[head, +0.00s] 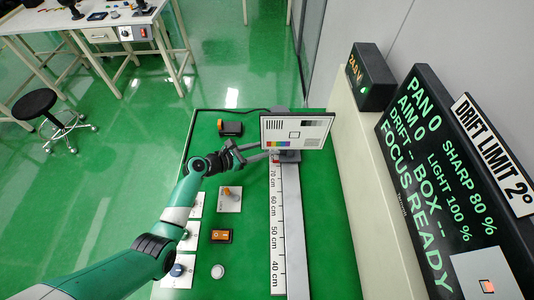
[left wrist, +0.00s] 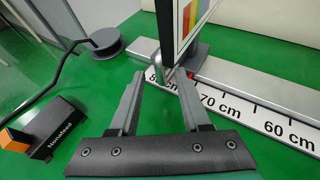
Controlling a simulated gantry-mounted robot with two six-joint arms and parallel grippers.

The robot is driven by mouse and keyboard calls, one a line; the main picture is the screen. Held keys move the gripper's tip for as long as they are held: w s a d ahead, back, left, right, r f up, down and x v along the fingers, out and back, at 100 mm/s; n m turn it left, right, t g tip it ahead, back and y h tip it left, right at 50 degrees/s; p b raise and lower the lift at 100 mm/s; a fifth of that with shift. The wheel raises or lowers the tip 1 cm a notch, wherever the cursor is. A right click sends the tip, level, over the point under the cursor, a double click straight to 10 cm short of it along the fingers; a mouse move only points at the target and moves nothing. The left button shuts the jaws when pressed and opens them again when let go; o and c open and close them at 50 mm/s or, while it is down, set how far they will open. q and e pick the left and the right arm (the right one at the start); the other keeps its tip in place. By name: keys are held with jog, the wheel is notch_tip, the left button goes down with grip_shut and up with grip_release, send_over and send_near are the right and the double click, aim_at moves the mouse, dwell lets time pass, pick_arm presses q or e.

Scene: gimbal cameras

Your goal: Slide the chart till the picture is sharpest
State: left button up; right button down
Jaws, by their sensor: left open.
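The chart (head: 297,131), a white board with a color strip and grey bars, stands upright on a dark carriage (head: 289,156) at the far end of the scaled rail (head: 293,230). Its edge (left wrist: 192,22) shows in the left wrist view. The carriage sits just beyond the 70 cm mark. My left gripper (head: 256,151) is open beside the carriage. In the left wrist view its fingers (left wrist: 160,84) point at a rounded metal post (left wrist: 169,58) near the chart's foot; I cannot tell whether they touch it. The display (head: 440,180) reads SHARP 80 % and FOCUS READY.
On the green bench (head: 250,275), a knob plate (head: 230,198), an orange switch (head: 221,236) and a round button (head: 217,271) stand left of the rail. The rail toward 40 cm is clear.

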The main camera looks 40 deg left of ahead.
pick_arm(q)
jog(key=b+x, duration=0.1)
jog(key=x, duration=0.2)
jog(key=shift+f, duration=0.15)
jog(key=shift+w, duration=0.35)
grip_shut()
dwell(1.0)
